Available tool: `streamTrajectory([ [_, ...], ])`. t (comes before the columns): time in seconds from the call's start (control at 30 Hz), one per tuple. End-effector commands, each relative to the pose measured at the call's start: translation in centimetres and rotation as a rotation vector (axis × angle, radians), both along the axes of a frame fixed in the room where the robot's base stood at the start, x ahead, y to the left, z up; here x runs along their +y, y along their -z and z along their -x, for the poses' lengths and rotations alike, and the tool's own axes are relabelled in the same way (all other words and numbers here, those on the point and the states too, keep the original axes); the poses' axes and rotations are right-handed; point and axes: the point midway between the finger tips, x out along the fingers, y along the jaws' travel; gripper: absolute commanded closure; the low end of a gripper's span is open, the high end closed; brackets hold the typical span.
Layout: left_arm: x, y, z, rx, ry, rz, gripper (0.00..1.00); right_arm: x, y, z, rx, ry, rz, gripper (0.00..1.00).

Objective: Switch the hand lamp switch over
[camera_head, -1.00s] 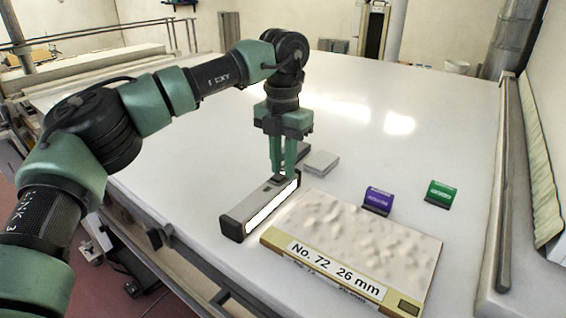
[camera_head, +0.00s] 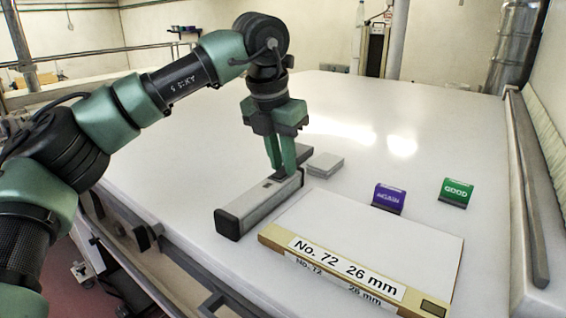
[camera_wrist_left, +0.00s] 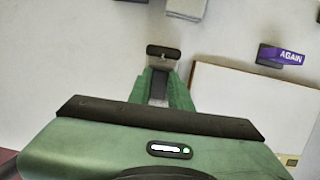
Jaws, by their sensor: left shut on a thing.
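The hand lamp (camera_head: 254,208), a long grey bar with a dark end cap, lies on the white table along the left side of the sample board. Its side facing the board is plain grey and shows no glow. My left gripper (camera_head: 281,172) points down at the far part of the lamp, its green fingers shut on it. In the left wrist view the fingers (camera_wrist_left: 160,88) close around a dark grey part of the lamp, with a dark end piece (camera_wrist_left: 163,52) beyond. My right gripper is not in view.
The sample board (camera_head: 372,232), labelled "No. 72 26 mm", looks smooth and white. A purple AGAIN block (camera_head: 389,197) and a green GOOD block (camera_head: 456,191) stand behind it. A small grey stack (camera_head: 325,164) lies beside the gripper. The table beyond is clear.

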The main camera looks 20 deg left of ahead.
Motion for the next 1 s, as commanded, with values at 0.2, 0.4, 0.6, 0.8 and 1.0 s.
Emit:
streamTrajectory([
  [0.2, 0.0, 0.1, 0.0, 0.002, 0.0, -0.001, 0.58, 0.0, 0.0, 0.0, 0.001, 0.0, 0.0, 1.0],
  [0.4, 0.0, 0.0, 0.0, 0.001, 0.0, 0.0, 0.58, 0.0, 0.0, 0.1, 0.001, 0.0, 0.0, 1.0],
  [0.6, 0.1, -1.4, 0.3, -0.002, -0.001, 0.002, 0.58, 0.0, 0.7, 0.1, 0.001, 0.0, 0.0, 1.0],
  [0.8, 0.4, -4.8, 1.2, -0.003, -0.001, 0.001, 0.58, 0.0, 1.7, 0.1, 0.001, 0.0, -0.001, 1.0],
  [1.0, 0.6, -7.1, 1.8, 0.0, -0.001, 0.001, 0.58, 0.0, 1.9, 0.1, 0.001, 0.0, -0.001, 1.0],
])
